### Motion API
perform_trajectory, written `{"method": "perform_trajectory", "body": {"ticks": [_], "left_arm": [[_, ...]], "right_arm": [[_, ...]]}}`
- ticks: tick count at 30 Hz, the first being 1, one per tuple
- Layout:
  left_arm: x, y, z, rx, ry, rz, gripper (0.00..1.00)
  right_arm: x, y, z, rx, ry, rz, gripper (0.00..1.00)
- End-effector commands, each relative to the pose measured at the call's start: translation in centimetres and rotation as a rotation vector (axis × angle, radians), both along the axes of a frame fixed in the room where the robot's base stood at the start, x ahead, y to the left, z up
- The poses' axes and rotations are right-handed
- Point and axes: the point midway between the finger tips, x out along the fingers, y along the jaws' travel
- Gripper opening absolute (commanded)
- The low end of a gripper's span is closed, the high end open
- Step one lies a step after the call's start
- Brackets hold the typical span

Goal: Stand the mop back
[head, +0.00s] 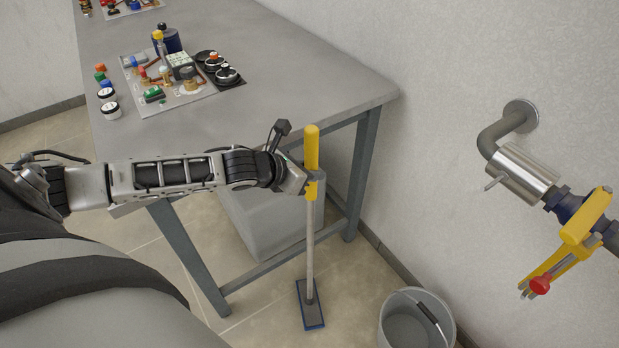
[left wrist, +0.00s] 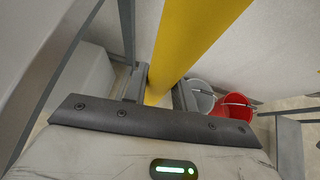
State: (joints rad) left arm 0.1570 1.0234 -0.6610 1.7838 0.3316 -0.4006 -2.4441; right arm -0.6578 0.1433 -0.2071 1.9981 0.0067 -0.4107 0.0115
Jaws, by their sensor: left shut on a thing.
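The mop has a yellow grip (head: 311,150), a pale shaft and a flat blue-edged head (head: 310,306). It stands upright in front of the table's right end, its head low at the floor; I cannot tell whether it touches. My left gripper (head: 314,184) is shut on the mop at the lower part of the yellow grip. In the left wrist view the yellow grip (left wrist: 192,45) passes between the fingers of the left gripper (left wrist: 158,92). My right gripper is not in view.
A grey table (head: 250,62) holds small parts on boards. A grey box (head: 262,215) is under it. A grey bucket (head: 408,325) stands right of the mop; a red bucket (left wrist: 234,107) shows in the left wrist view. A pipe with a yellow-handled valve (head: 585,217) juts from the wall.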

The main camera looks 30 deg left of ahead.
Motion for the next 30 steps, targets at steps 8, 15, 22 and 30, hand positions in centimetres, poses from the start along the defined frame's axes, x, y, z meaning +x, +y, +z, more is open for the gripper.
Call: {"method": "perform_trajectory", "body": {"ticks": [8,15,22,30], "left_arm": [[0.1,-0.2,-2.2,-0.004,-0.008,-0.004,0.00],[0.1,-0.2,-2.3,-0.001,-0.009,-0.005,0.00],[-0.1,-0.2,-2.8,0.001,0.001,-0.003,0.49],[-0.2,-0.2,-2.4,0.000,0.000,-0.004,0.49]], "right_arm": [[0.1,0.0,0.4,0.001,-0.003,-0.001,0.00],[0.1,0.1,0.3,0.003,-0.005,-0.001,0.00],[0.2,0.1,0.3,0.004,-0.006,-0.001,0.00],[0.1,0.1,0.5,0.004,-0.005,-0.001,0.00]]}}
